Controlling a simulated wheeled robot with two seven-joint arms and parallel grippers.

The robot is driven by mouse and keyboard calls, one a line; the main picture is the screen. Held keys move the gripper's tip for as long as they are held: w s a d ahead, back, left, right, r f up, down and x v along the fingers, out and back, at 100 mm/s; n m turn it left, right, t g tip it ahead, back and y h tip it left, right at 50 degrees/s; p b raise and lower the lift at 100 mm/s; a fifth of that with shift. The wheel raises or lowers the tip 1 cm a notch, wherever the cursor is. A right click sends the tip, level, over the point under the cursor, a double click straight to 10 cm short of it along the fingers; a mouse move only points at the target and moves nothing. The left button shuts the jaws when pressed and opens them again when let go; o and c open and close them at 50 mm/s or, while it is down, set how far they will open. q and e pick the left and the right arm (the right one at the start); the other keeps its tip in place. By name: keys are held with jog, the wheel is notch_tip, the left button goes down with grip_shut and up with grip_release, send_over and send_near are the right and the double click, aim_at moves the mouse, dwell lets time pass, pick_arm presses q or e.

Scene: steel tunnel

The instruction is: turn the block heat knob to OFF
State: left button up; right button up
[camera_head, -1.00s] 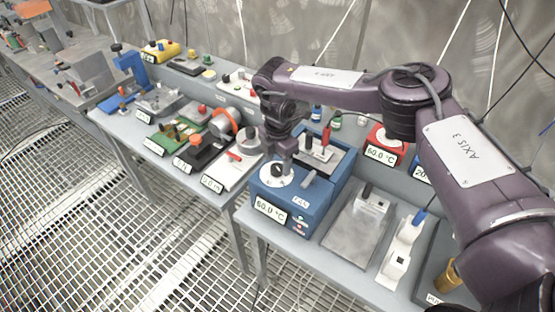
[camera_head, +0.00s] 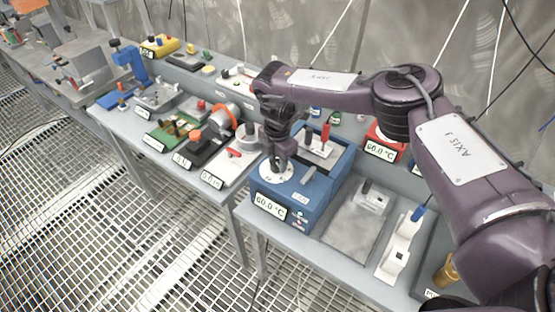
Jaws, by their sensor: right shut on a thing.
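The blue block heater (camera_head: 318,193) stands on the bench, with a display (camera_head: 269,206) on its front that reads 60.0 °C. A white dial plate (camera_head: 288,177) lies on its top at the left. My right gripper (camera_head: 277,167) points down at the middle of this dial and is shut on the block heat knob, which the fingers almost wholly hide. The knob's pointing direction cannot be told. A red-topped thermometer-like piece (camera_head: 325,135) stands in the metal block behind the dial. My left gripper is not in view.
A grey metal plate device (camera_head: 350,232) and a white stand (camera_head: 399,243) are right of the heater. A red device (camera_head: 384,142) is behind it. A white scale with a red piece (camera_head: 232,165) and several other instruments crowd the bench to the left.

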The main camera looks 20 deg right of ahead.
jog(key=n+b, duration=0.3)
jog(key=n, duration=0.1)
jog(key=shift+w+f, duration=0.1)
jog(key=n+b, duration=0.1)
jog(key=n, duration=0.2)
jog(key=shift+a, duration=0.1)
jog(key=n+b, duration=0.2)
jog(key=n, duration=0.1)
jog(key=shift+n, duration=0.3)
jog(key=n, duration=0.2)
jog(key=shift+a+n+b, duration=0.1)
jog(key=shift+n+b, duration=0.3)
jog(key=n, duration=0.3)
jog(key=shift+n+b, duration=0.3)
jog(key=shift+b, duration=0.05)
jog(key=n, duration=0.3)
jog(key=shift+a, duration=0.1)
jog(key=shift+r+n+b, duration=0.2)
jog(key=shift+n+b, duration=0.2)
jog(key=shift+n, duration=1.5)
